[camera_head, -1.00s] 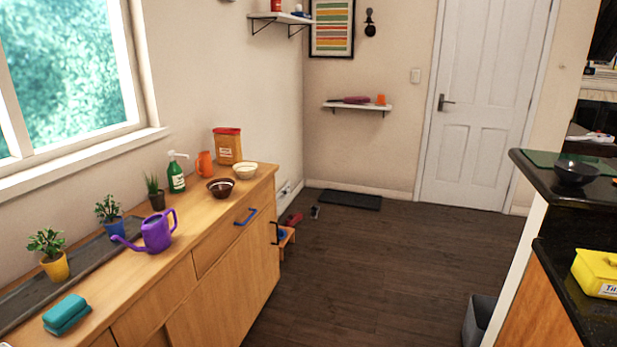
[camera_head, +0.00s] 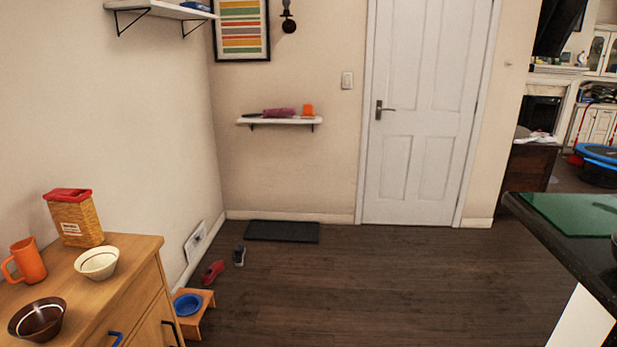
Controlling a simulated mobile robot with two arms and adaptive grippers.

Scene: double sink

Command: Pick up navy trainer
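A small dark shoe with a pale sole, seemingly the navy trainer (camera_head: 239,256), stands on the wooden floor near the left wall, just in front of the dark doormat. A red shoe-like item (camera_head: 212,272) lies to its left and a little nearer. The dark shoe is small in the picture, so its exact colour is hard to tell. Neither of my grippers shows in the head view.
A low wooden stand with a blue bowl (camera_head: 188,304) sits beside the wooden cabinet (camera_head: 140,300). A dark doormat (camera_head: 283,232) lies by the back wall, left of the white door (camera_head: 420,130). A dark counter (camera_head: 560,235) juts in at right. The middle floor is clear.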

